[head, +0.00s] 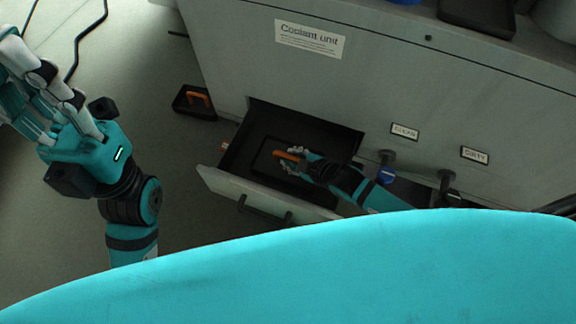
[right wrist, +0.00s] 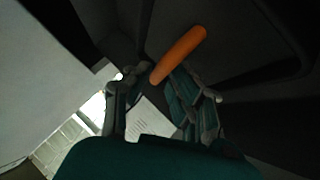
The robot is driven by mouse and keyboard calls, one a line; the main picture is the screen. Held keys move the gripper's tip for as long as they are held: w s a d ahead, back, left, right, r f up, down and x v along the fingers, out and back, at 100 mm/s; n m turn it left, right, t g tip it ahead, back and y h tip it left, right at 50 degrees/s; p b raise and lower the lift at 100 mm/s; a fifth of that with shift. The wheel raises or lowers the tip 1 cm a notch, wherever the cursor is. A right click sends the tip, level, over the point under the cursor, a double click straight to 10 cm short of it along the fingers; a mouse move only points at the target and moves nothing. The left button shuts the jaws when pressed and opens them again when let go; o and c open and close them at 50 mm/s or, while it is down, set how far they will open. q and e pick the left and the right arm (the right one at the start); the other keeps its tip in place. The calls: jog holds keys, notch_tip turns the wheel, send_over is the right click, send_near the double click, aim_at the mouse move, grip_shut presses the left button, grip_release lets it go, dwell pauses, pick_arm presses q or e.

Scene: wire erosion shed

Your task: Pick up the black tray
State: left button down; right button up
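A dark, shallow tray (head: 262,160) with an orange handle (head: 288,155) lies in the open drawer of the coolant unit; its edges are hard to tell from the dark drawer floor. My right gripper (head: 295,162) reaches into the drawer at the handle. In the right wrist view, the orange handle (right wrist: 180,54) lies just beyond and between the fingertips, which stand apart. I see no clear grip on it. My left gripper (head: 22,78) is raised at the left, away from the drawer, its fingertips partly cut off by the frame edge.
The coolant unit (head: 225,60) fills the back. Its drawer front (head: 235,190) sticks out. A small black tray with an orange handle (head: 195,102) sits on the floor left of it. Another black tray (head: 478,16) is on the unit's top. Two valves (head: 386,172) stick out at right.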

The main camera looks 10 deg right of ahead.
aim_at(266, 164)
jog(key=x, duration=0.2)
jog(key=shift+w+a+f+b, duration=0.15)
jog(key=shift+w+f+b, duration=0.15)
jog(key=shift+b, duration=0.1)
grip_shut()
jog(key=shift+r, duration=0.2)
